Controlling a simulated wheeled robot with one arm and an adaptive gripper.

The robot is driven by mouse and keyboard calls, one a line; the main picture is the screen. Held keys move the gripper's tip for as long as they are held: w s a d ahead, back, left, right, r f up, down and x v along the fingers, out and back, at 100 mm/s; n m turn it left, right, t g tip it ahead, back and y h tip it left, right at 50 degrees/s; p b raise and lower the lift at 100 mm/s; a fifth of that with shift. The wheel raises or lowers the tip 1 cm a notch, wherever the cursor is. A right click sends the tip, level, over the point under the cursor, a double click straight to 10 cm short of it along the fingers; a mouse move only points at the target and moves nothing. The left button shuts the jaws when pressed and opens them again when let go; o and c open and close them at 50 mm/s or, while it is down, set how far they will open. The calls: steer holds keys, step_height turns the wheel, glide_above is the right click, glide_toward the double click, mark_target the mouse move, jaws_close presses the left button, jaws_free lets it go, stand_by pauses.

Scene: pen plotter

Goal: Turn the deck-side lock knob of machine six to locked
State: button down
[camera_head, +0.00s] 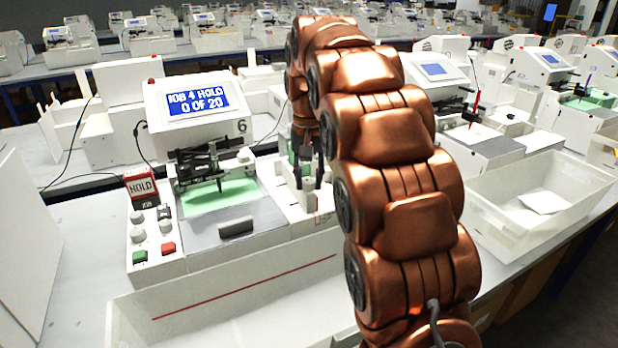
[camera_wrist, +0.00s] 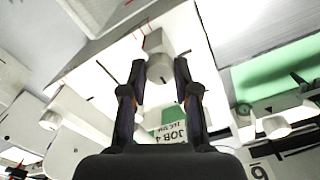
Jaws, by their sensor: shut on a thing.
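Machine six (camera_head: 195,100) has a blue display (camera_head: 196,103) reading JOB 4 HOLD, 0 OF 20. My gripper (camera_head: 308,182) points down at the right side of its deck (camera_head: 240,222), partly hidden by my arm. In the wrist view my gripper (camera_wrist: 160,68) has its two dark fingers on either side of a pale lock knob (camera_wrist: 158,66) and is shut on it.
A pen carriage (camera_head: 212,168) sits over green paper (camera_head: 220,197). A white bin (camera_head: 230,300) stands in front; another white bin (camera_head: 545,195) is at right.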

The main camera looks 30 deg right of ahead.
steer(key=c, duration=0.9)
jaws_free()
steer(key=shift+o, duration=0.2)
steer(key=shift+n, duration=0.3)
